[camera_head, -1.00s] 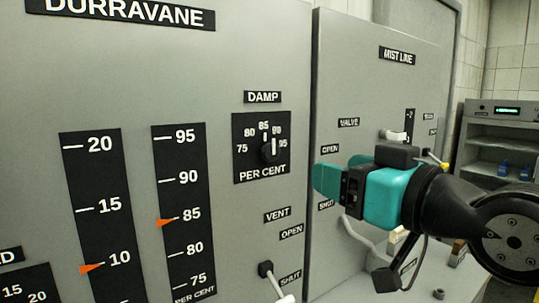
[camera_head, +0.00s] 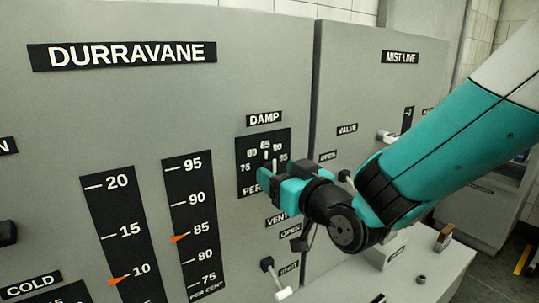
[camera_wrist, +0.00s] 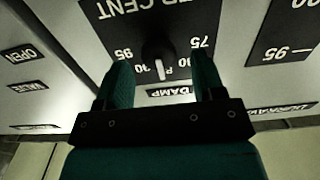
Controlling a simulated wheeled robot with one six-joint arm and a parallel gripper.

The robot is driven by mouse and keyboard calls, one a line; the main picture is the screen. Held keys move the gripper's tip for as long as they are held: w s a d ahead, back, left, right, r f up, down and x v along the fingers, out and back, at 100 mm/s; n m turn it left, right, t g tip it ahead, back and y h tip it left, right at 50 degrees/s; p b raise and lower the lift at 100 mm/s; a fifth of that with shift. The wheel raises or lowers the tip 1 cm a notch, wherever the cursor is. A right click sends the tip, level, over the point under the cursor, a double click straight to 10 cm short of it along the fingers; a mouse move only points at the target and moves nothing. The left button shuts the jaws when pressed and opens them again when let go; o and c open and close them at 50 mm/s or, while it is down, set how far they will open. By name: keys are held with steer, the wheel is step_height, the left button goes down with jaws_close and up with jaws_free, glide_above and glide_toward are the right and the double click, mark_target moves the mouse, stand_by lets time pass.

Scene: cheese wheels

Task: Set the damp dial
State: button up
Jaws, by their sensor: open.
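The damp dial (camera_head: 250,150) is a black square plate with white numbers from 75 to 95 under a DAMP label (camera_head: 265,119). Its dark knob (camera_wrist: 157,47) has a white pointer line and shows upside down in the wrist view. The pointer lies toward the upper numbers, around 85 to 90; the exact mark is hard to read. My gripper (camera_head: 282,177) is in front of the dial's lower part and hides some of it. In the wrist view my gripper (camera_wrist: 163,72) is open, its teal fingers on either side of the knob with gaps. I cannot tell the remaining depth.
A tall scale (camera_head: 202,220) from 75 to 95 has an orange marker near 85. Another scale (camera_head: 110,215) has one near 10. A vent lever (camera_head: 268,265) with a white handle juts out below the dial. The mist line panel (camera_head: 350,75) stands at right.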

steer(key=shift+p+x, duration=0.4)
steer(key=shift+x, duration=1.05)
steer(key=shift+c, duration=0.4)
steer(key=c, duration=0.8)
steer(key=shift+a, duration=0.1)
steer(key=shift+f+m+b, duration=0.1)
steer(key=shift+m+b, duration=0.2)
steer(key=shift+b, duration=0.2)
steer(key=shift+c, duration=0.2)
steer(key=shift+m+b, duration=0.3)
steer(key=shift+b, duration=0.05)
steer(key=m+b, duration=0.3)
steer(key=b, duration=0.1)
steer(key=shift+f+m, duration=0.15)
steer(key=shift+m, duration=0.15)
steer(key=shift+m+b, duration=1.4)
steer(key=shift+m, duration=0.1)
